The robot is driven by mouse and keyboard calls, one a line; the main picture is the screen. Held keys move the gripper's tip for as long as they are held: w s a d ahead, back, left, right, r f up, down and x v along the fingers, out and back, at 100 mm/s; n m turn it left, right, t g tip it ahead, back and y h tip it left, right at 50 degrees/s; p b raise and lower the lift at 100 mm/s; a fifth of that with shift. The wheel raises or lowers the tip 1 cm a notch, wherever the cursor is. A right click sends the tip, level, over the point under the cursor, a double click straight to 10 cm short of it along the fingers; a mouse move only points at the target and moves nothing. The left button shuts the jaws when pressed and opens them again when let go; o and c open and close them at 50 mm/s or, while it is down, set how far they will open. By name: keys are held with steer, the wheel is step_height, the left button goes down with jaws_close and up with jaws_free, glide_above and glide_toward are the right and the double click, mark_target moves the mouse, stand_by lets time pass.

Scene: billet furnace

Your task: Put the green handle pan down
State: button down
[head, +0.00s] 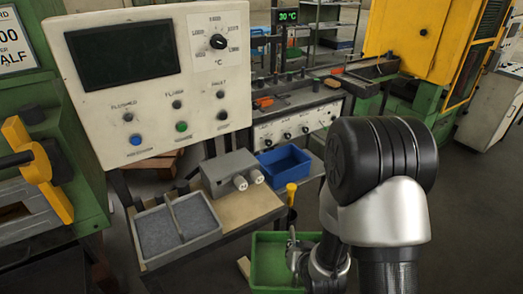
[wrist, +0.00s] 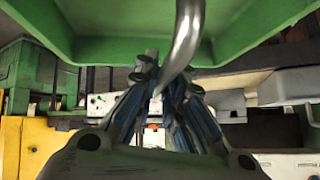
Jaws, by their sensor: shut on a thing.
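The green pan (head: 268,264) is at the bottom centre of the head view, in front of the bench, with its right side hidden behind my arm. My gripper (head: 297,246) is at the pan's right part. In the wrist view the underside or wall of the green pan (wrist: 98,48) fills the top, and its curved metal handle (wrist: 186,35) comes down between the fingers. My gripper (wrist: 163,88) is shut on this handle. I cannot tell from these views whether the pan hangs free or touches anything below.
A grey two-part tray (head: 147,238) and a grey box with two knobs (head: 230,172) stand on the bench left of the pan. A blue bin (head: 283,161) and a yellow-topped post (head: 291,190) are behind it. A control panel (head: 150,85) rises at the left.

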steer(key=d+r+m+h, duration=0.1)
steer(key=d+r, duration=0.3)
steer(key=r, duration=0.8)
steer(key=shift+s+d+r+m+h, duration=0.15)
steer(key=shift+s+r+m+h, duration=0.15)
steer(key=shift+s+m, duration=0.2)
steer(key=shift+f, duration=0.1)
